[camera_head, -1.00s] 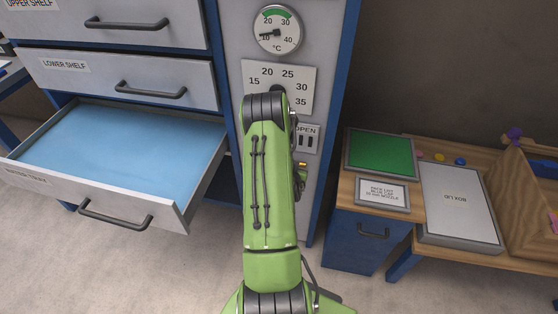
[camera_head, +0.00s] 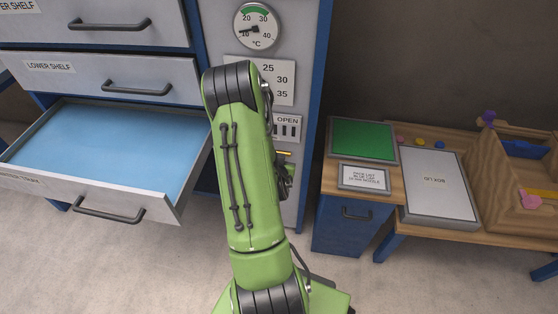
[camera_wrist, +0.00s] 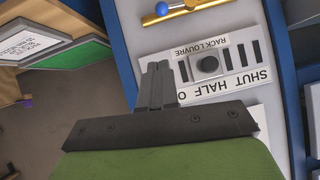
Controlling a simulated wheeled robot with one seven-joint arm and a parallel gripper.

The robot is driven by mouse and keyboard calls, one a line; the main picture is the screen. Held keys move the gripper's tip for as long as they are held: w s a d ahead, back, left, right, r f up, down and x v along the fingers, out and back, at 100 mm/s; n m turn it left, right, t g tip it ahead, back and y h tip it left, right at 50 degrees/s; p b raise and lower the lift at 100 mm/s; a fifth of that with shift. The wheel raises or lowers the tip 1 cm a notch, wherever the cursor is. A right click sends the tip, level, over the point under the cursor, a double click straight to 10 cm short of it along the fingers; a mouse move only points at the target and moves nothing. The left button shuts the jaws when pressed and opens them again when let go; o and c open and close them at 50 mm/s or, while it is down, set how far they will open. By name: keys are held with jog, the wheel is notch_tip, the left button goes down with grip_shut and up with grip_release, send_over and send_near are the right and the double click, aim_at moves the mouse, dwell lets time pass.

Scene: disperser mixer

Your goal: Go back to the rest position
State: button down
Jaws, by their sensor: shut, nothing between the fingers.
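My gripper (camera_wrist: 158,84) is shut and empty in the wrist view, its dark fingers together in front of the grey cabinet panel. A dark round knob (camera_wrist: 207,65) sits on this plate beside the fingers. In the head view my green arm rises in front of the panel and leans left, and it hides most of my gripper.
The lower drawer (camera_head: 105,150) with a blue bottom is pulled out at left. A gauge (camera_head: 257,26) and a partly hidden scale plate (camera_head: 283,80) are on the panel. At right stand a green pad (camera_head: 362,139), a grey box (camera_head: 438,185) and a wooden rack (camera_head: 515,190). Floor is clear in front.

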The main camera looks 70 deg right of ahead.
dwell(0.4)
jog(key=w+a+r+n+t+y+p, duration=0.3)
jog(key=w+a+r+n+p, duration=0.1)
jog(key=w+a+r, duration=0.75)
jog(key=w+a+r+n+y+p, duration=0.3)
jog(key=a+r+n, duration=0.1)
jog(key=a+r, duration=0.6)
jog(key=s+a+r+n+y+p, duration=0.1)
jog(key=s+a+r+n+y, duration=0.1)
jog(key=s+a+r+n, duration=0.2)
jog(key=s+a+r+n+y+p, duration=0.2)
jog(key=s+a+r+n, duration=0.2)
jog(key=s+a+r, duration=0.4)
jog(key=s+a, duration=0.1)
jog(key=a, duration=0.4)
jog(key=shift+g+y, duration=0.3)
jog(key=shift+y, duration=0.1)
